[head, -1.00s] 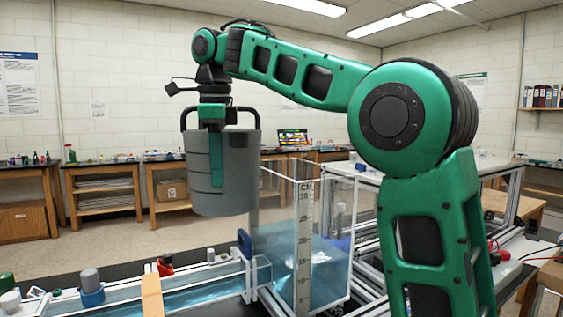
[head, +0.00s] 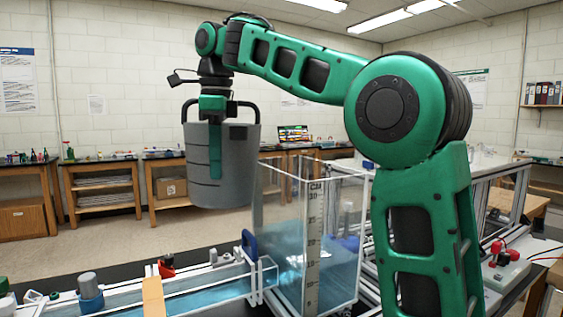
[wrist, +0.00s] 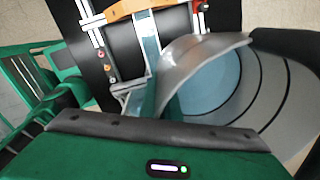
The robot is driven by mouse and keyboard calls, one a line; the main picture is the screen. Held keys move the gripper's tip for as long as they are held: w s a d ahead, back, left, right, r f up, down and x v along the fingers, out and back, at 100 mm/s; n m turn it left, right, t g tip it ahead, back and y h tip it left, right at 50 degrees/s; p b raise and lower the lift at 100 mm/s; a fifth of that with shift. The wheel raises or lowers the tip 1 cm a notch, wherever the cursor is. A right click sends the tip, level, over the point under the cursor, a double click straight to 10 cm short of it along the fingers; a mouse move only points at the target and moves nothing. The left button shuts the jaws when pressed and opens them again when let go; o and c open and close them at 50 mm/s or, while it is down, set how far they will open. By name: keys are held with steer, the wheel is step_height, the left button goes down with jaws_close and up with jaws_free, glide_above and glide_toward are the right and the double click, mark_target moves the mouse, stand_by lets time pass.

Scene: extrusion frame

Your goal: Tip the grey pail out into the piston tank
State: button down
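The grey pail (head: 236,165) hangs upright from my gripper (head: 214,150), above and to the left of the piston tank. One green finger lies down the pail's outer side, and the gripper is shut on its wall. In the wrist view the pail (wrist: 205,55) shows pale blue water inside, below its rim. The piston tank (head: 335,235) is a clear box with a dark-lettered scale strip on its front edge. Blue water and a pale part show low inside it. The pail's lower right side appears close to the tank's left rim; I cannot tell the gap in depth.
A clear channel (head: 190,298) with blue water runs left from the tank, with a wooden strip (head: 153,296) across it and a blue handle (head: 249,245) at its end. Aluminium framing stands right of the tank. Benches line the far wall.

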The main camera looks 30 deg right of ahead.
steer(key=shift+w+d+r+y, duration=0.1)
steer(key=shift+d+r+y, duration=0.1)
steer(key=shift+r+y, duration=0.55)
steer(key=d+r+y, duration=0.5)
steer(key=r+y, duration=0.3)
steer(key=y, duration=0.1)
steer(key=shift+s+d+y+p, duration=0.15)
steer(key=shift+s+y+p, duration=0.05)
steer(key=shift+y+p, duration=0.15)
steer(key=shift+d, duration=0.1)
stand_by(0.3)
steer(key=shift+d+r+y+p, duration=0.25)
steer(key=shift+y+p, duration=0.25)
steer(key=shift+p, duration=0.25)
stand_by(1.4)
steer(key=shift+d+r+y+p, duration=0.25)
steer(key=shift+r+y+p, duration=0.05)
stand_by(1.0)
